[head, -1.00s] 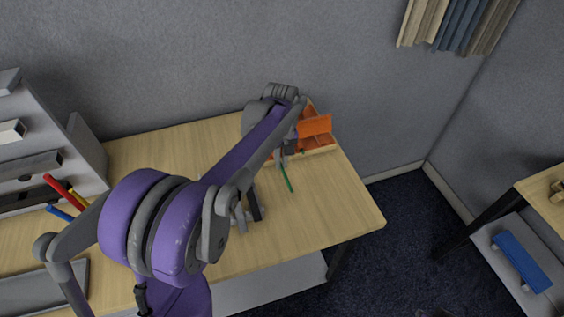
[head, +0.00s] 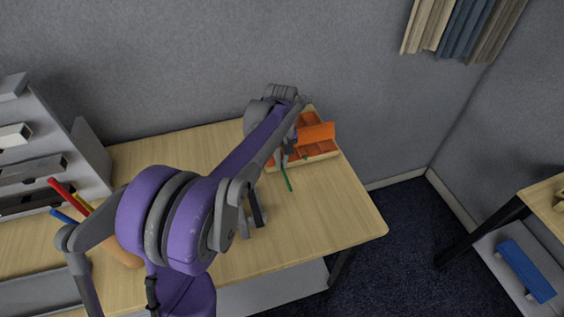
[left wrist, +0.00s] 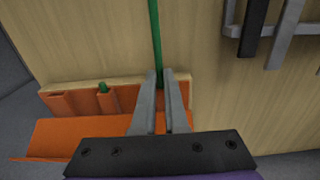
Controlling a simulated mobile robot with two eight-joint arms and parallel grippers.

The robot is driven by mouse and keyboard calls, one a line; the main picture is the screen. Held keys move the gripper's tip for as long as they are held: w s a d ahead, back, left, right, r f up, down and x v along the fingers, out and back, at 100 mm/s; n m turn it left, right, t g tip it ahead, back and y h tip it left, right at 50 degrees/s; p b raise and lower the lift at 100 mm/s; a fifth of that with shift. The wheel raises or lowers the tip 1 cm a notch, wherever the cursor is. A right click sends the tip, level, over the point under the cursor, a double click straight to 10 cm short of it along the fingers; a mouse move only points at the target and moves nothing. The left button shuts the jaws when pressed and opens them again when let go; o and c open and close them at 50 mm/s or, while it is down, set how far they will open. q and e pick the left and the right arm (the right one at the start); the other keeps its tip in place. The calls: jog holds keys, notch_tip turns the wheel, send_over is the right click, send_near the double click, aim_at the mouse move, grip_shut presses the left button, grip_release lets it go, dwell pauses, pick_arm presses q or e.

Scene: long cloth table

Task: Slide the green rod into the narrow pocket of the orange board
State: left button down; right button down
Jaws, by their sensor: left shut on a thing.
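The green rod (head: 288,180) is held at one end by my left gripper (head: 285,157). In the left wrist view the rod (left wrist: 155,35) runs from between the closed fingertips (left wrist: 160,75) away over the table. The orange board (head: 318,133) has a raised orange panel and a row of pockets with a pale wooden edge. In the left wrist view the board (left wrist: 85,130) lies left of and below the fingertips. A short green end (left wrist: 102,88) stands in one of its pockets. The gripped end of the rod is partly hidden.
A grey shelf unit (head: 85,150) and upright red, yellow and blue sticks (head: 62,188) stand at the left. The table's right front part (head: 335,215) is clear.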

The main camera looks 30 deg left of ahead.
pick_arm(q)
jog(key=shift+w+a, duration=0.25)
jog(key=shift+a, duration=0.1)
jog(key=c, duration=0.9)
grip_release()
jog(key=shift+o, duration=0.2)
jog(key=shift+r, duration=0.1)
notch_tip(320, 180, up, 11)
jog(key=shift+f+p, duration=0.2)
jog(key=shift+p, duration=0.15)
